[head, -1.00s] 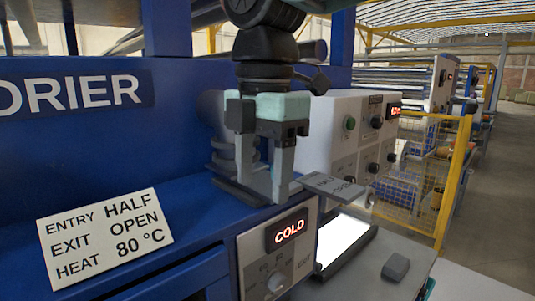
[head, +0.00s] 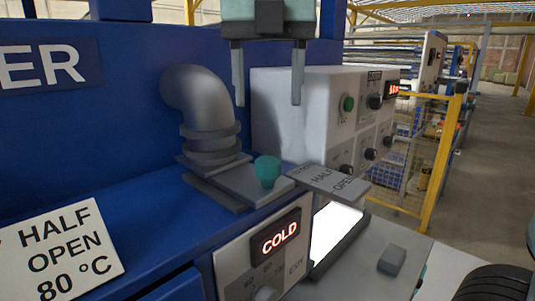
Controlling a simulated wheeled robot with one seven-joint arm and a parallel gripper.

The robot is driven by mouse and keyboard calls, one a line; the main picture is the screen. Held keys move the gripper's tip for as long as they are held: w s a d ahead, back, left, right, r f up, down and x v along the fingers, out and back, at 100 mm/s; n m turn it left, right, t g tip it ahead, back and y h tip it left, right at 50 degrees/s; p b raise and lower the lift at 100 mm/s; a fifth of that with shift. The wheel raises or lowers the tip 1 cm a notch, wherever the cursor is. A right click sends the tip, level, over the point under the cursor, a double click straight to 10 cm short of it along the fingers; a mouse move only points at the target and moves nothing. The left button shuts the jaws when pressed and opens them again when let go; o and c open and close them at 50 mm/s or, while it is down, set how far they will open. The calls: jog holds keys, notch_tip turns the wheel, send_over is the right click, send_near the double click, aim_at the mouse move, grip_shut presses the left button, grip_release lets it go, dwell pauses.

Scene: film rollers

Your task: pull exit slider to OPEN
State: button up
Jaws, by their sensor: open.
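The exit slider (head: 241,184) is a flat grey plate with a teal knob (head: 267,172), on the blue machine top beside the foot of a grey elbow pipe (head: 203,108). The knob stands left of the words HALF and OPEN on a grey scale plate (head: 333,184); the plate's left-hand lettering is too small to read. My gripper (head: 268,103) is open and empty above the knob, fingers pointing down, with a clear gap between fingertips and knob. A white card (head: 62,258) at the lower left reads HALF, OPEN, 80 °C, partly cut off.
A white control box (head: 300,125) with knobs stands behind the slider. A front panel (head: 232,275) carries a lit COLD display (head: 280,237) and a dial. A bright slot (head: 335,228) and a small grey block (head: 392,260) lie to the right. A yellow-framed fence (head: 441,160) stands beyond.

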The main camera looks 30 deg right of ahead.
aim_at(268, 159)
notch_tip(268, 159, down, 10)
jog(key=shift+f, duration=0.1)
dwell(0.4)
grip_shut()
